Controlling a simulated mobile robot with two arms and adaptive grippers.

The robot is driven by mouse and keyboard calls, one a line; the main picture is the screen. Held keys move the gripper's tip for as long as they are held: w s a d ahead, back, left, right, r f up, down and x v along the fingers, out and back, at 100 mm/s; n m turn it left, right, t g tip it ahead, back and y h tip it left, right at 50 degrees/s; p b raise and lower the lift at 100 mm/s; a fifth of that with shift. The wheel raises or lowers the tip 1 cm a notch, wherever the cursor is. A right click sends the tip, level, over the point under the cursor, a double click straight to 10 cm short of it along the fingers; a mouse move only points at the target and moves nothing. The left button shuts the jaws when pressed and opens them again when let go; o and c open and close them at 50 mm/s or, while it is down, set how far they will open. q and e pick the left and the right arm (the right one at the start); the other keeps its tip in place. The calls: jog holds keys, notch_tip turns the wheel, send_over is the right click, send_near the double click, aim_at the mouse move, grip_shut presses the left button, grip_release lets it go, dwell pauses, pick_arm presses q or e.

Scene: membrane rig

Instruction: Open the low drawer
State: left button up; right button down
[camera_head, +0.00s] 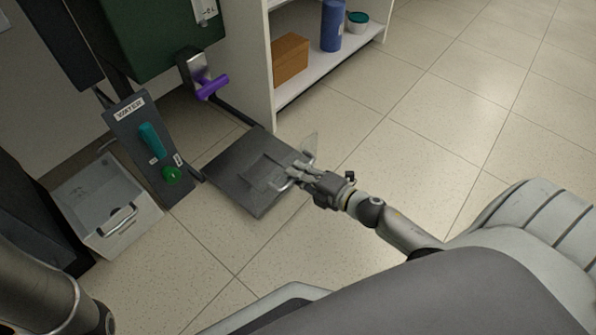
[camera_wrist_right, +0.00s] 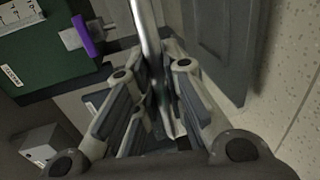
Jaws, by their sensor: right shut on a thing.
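A dark grey flat panel (camera_head: 235,172) lies low near the floor in the middle of the head view, with a metal bar handle at its right edge. My right gripper (camera_head: 292,178) is at this handle. In the right wrist view the fingers (camera_wrist_right: 160,110) are closed around a shiny metal bar (camera_wrist_right: 149,40). A light grey open-topped bin, drawer-like (camera_head: 130,235), with its own handle stands at the left, apart from my right gripper. I cannot tell which of the two is the low drawer. My left gripper is out of view.
A post labelled WATER (camera_head: 128,118) with a teal lever and green knob stands between the bin and panel. A purple-handled valve (camera_head: 212,86) hangs above. A white shelf (camera_head: 325,72) stands behind. The tiled floor at the right is clear.

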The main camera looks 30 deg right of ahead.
jog(key=c, duration=1.5)
grip_release()
jog(key=v, duration=1.2)
